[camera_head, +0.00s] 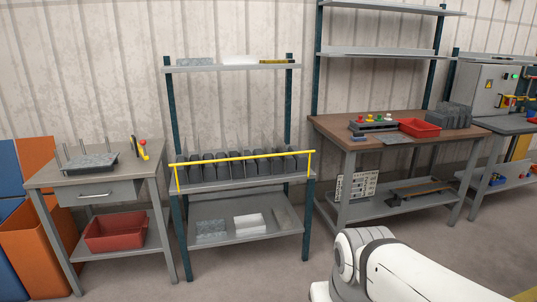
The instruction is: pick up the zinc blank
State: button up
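Several grey sheet pieces could be the zinc blank, and I cannot tell which one it is. A mottled grey sheet (90,162) lies on the left table between upright posts. A speckled grey stack (211,229) lies on the middle rack's lower shelf, with a white stack (249,222) beside it. Another mottled grey piece (196,62) is on that rack's top shelf. A flat grey piece (397,139) lies on the brown workbench by the red bin. My white arm is at the bottom right; my gripper is not in view.
The middle rack (245,183) holds a row of dark blocks behind a yellow rail (245,157). The brown workbench (340,127) carries a button box (373,125) and a red bin (420,127). Open floor lies in front.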

aim_at(394, 139)
jog(key=z, duration=0.15)
jog(key=i, duration=1.6)
jog(key=z, duration=0.8)
jog(key=i, duration=1.85)
jog(key=z, duration=0.55)
